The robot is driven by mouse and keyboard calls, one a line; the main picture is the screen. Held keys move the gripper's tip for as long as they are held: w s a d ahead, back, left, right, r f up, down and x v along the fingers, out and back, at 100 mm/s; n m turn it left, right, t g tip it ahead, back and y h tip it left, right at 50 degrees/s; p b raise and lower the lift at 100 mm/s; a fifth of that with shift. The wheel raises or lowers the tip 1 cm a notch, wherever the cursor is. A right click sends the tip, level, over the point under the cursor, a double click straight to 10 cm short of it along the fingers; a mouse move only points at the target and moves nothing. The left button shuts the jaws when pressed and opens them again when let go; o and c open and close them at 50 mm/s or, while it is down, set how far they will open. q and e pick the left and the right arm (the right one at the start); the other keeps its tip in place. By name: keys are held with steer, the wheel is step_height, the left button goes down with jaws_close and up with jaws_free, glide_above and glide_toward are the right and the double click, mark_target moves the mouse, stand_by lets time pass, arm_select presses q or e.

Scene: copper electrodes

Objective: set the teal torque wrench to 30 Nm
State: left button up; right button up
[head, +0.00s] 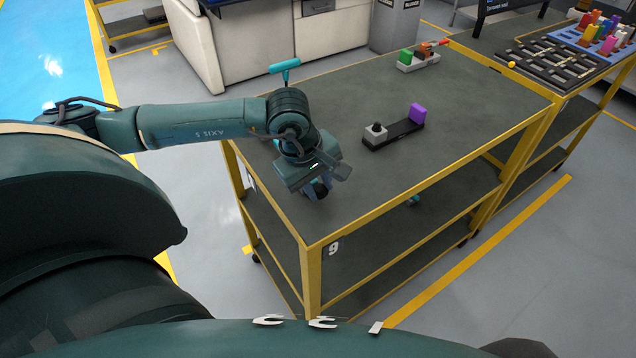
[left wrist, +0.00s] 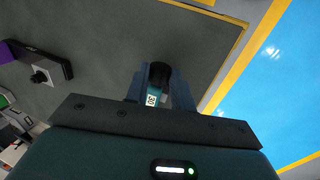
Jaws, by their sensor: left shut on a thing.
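My left gripper (head: 320,183) is low over the near left part of the grey cart top. In the left wrist view its two fingers (left wrist: 158,84) are shut on the teal torque wrench (left wrist: 151,101). A dark round end of the wrench sticks out beyond the fingertips. A white label reading 30 shows on its side between the fingers. In the head view the gripper hides most of the wrench. My right gripper is not in view.
A black fixture (head: 393,135) with a grey block and a purple block (head: 416,113) stands right of the gripper. A small holder (head: 418,62) with green and orange-brown pieces is at the far edge. A black rack (head: 555,60) is further right. The front right cart top is clear.

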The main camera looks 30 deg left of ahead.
arm_select(q)
steer(key=o, duration=0.9)
steer(key=shift+r, duration=0.1)
steer(key=p+v, duration=0.3)
steer(key=v, duration=0.2)
steer(key=shift+s+r, duration=0.15)
steer(key=shift+r, duration=0.25)
steer(key=shift+a, duration=0.1)
steer(key=shift+c, duration=0.5)
steer(key=shift+a, duration=0.1)
